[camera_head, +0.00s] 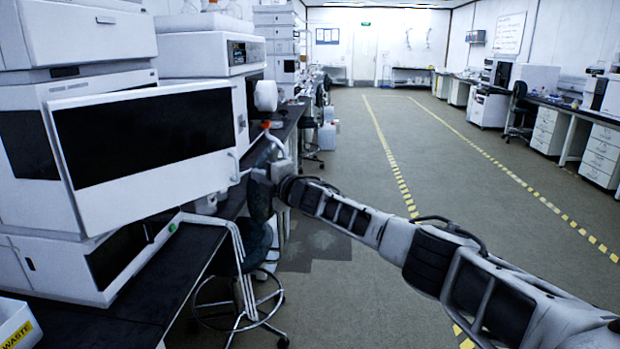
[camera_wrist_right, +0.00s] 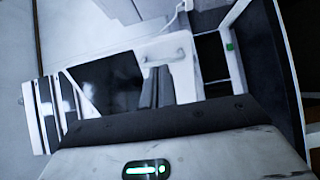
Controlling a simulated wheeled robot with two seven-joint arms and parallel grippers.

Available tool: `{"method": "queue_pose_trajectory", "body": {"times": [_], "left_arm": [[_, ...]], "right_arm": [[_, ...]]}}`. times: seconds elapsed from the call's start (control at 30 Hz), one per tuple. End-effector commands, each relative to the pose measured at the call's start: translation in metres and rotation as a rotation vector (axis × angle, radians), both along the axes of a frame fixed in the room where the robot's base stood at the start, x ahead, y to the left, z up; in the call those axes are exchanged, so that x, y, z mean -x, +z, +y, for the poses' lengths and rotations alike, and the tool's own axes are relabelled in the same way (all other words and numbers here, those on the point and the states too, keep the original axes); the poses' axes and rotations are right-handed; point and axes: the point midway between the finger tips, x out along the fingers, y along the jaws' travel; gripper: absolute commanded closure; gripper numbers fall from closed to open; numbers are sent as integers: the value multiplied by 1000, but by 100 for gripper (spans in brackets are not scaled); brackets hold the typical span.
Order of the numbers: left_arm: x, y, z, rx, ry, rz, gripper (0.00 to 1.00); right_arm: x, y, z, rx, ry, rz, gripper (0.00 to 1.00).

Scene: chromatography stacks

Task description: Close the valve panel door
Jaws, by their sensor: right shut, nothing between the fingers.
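The valve panel door (camera_head: 215,170) is a white panel with a wide black window, on the middle unit of the left instrument stack (camera_head: 20,205). It stands open, swung out from the housing. A small handle (camera_head: 234,166) is near its right edge. My right gripper (camera_head: 250,177) is just right of that edge; I cannot tell whether it touches the door. In the right wrist view, its two dark fingers (camera_wrist_right: 157,87) are shut together with nothing between them. The door (camera_wrist_right: 150,50) and its handle (camera_wrist_right: 180,54) show behind them. My left gripper is out of view.
The stack stands on a black bench (camera_head: 130,322). A second instrument (camera_head: 205,55) stands behind it. A stool (camera_head: 240,310) is below my right gripper, by the bench edge. A waste bin (camera_head: 15,325) is at the lower left. The aisle floor (camera_head: 450,170) to the right is clear.

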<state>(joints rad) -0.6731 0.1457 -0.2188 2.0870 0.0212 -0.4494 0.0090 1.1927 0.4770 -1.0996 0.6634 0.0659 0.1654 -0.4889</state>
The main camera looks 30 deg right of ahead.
Motion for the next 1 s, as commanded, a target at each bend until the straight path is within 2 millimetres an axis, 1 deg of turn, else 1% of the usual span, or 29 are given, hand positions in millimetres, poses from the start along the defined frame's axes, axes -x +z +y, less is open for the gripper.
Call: {"method": "queue_pose_trajectory", "body": {"times": [0.03,0.13,0.3,0.43,0.5,0.57,0.67,0.77,0.8,0.87,0.9,0.97,1.0], "left_arm": [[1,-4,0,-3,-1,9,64],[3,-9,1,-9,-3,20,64],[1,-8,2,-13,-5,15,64],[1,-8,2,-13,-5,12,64],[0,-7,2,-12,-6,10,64],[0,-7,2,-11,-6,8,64],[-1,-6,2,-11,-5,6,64],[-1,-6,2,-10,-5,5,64],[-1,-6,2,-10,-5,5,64],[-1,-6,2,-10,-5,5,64],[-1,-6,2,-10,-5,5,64],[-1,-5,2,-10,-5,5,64],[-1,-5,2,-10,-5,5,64]], "right_arm": [[7,0,-16,5,-9,1,100],[20,-1,-31,4,-6,1,100],[41,0,-58,5,-7,0,100],[52,0,-71,4,-8,0,100],[55,0,-74,2,-5,0,100],[58,-7,-70,-8,1,10,100],[67,-39,-42,-61,33,60,100],[91,-96,10,-175,81,158,100],[107,-122,35,-238,97,207,100],[136,-159,72,-348,116,288,100],[158,-181,94,-426,118,343,100],[193,-209,122,-543,109,425,100],[217,-225,137,-622,97,477,100]]}}
